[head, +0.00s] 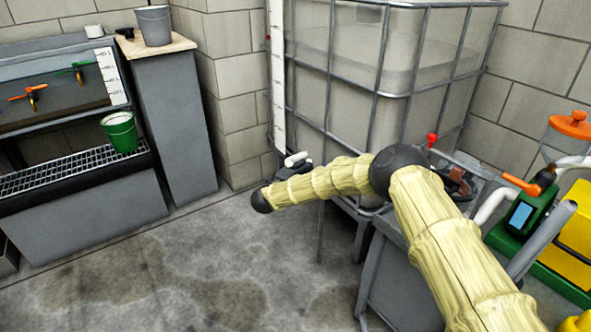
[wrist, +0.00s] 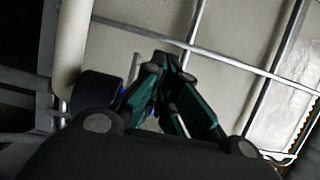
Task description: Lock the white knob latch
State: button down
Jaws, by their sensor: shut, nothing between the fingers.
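No white knob latch can be made out for certain. A small white rounded piece (head: 297,158) shows beside dark parts at the end of my arm in the head view; I cannot tell whether it is the knob. In the wrist view my gripper (wrist: 166,72) has its teal fingers drawn together at the tips, with nothing between them. The fingertips appear in front of the caged tank (wrist: 235,45). A dark rounded part with a blue edge (wrist: 95,88) is left of the fingers.
The caged tank (head: 350,60) stands behind my arm. At right are a green device with an orange handle (head: 525,205) and a jar with an orange lid (head: 570,140). A sink bench with a green bucket (head: 120,132) is at left. Floor at left front is clear.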

jog(key=shift+w+d, duration=0.1)
jog(key=shift+w, duration=0.1)
dwell(0.6)
jog(key=s+a+p, duration=0.2)
jog(key=s+a, duration=0.6)
jog(key=a, duration=0.3)
jog(key=shift+s, duration=0.3)
